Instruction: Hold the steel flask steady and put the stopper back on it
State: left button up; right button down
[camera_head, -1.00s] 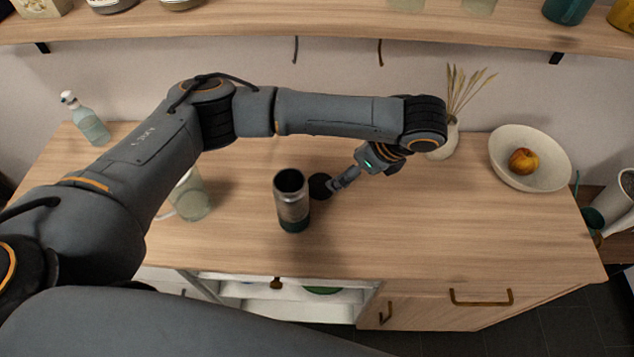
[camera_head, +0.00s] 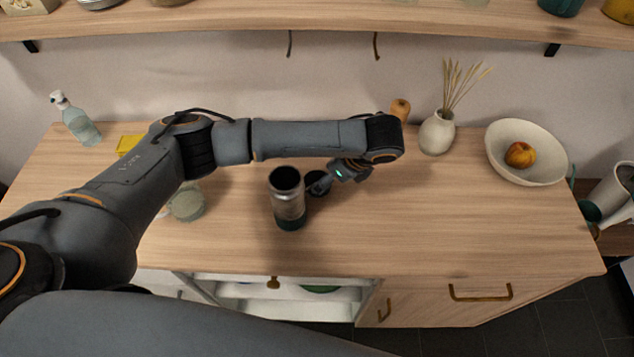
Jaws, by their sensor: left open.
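The steel flask (camera_head: 289,208) stands upright on the wooden counter, with a dark open mouth and a dark base band. A dark round piece (camera_head: 316,178), probably the stopper, lies on the counter just right of the flask. It is partly covered by my left gripper (camera_head: 318,185). The left arm reaches across from the left and bends back at the wrist, so the gripper points left towards the flask. The gripper is open and close to the flask's right side; I cannot tell whether it touches the flask or the dark piece. My right gripper is out of view.
A spray bottle (camera_head: 77,120) and a yellow item (camera_head: 128,144) are back left. A vase (camera_head: 437,133), a wooden item (camera_head: 400,109) and a bowl (camera_head: 545,165) with fruit stand back right. The front right is clear.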

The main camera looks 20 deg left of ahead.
aim_at(313, 176)
pick_arm(q)
jog(key=shift+p+x, duration=0.7)
jog(key=shift+x, duration=1.9)
jog(key=shift+d, duration=0.15)
jog(key=c, duration=1.2)
